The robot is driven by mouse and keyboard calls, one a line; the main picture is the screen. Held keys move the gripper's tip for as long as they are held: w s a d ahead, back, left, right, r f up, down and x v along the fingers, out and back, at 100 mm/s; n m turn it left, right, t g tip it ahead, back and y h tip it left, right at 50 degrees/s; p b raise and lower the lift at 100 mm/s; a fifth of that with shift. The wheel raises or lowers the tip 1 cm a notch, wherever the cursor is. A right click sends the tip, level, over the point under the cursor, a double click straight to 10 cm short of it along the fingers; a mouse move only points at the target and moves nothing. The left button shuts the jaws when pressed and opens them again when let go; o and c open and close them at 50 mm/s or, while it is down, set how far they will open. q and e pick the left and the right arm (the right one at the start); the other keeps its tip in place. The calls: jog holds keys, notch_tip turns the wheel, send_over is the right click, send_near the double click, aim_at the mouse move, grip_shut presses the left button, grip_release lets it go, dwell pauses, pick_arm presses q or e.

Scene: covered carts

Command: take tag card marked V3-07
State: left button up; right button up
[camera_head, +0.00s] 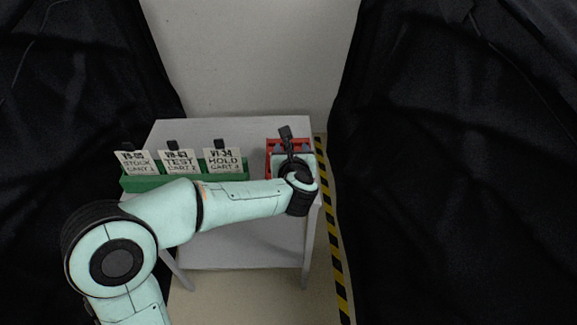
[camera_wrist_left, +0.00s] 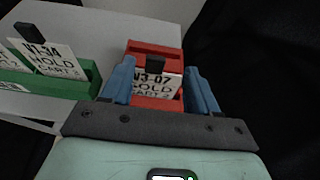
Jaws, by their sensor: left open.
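The tag card marked V3-07 (camera_wrist_left: 160,86) is white with black print and has a black clip at its top. In the left wrist view it stands in a red holder (camera_wrist_left: 151,47). My left gripper (camera_wrist_left: 161,76) is open, with its blue fingers on either side of the card; a gap shows on the right, and I cannot tell about contact on the left. In the head view my left arm hides the card and part of the red holder (camera_head: 272,144). My right gripper is not in view.
A green holder (camera_head: 236,172) to the left carries cards reading V1-34 (camera_head: 222,160), TEST (camera_head: 179,162) and STOCK (camera_head: 137,163). Both holders stand on a grey cart (camera_head: 190,131). Black drapes (camera_head: 440,150) hang on both sides, and a striped floor strip (camera_head: 335,250) runs right of the cart.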

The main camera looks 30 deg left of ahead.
pick_arm(q)
jog(key=x, duration=0.4)
jog(key=p+x, duration=0.1)
jog(key=x, duration=0.1)
jog(key=shift+s+a+f, duration=0.15)
jog(key=shift+f, duration=0.15)
jog(key=shift+s, duration=0.1)
grip_shut()
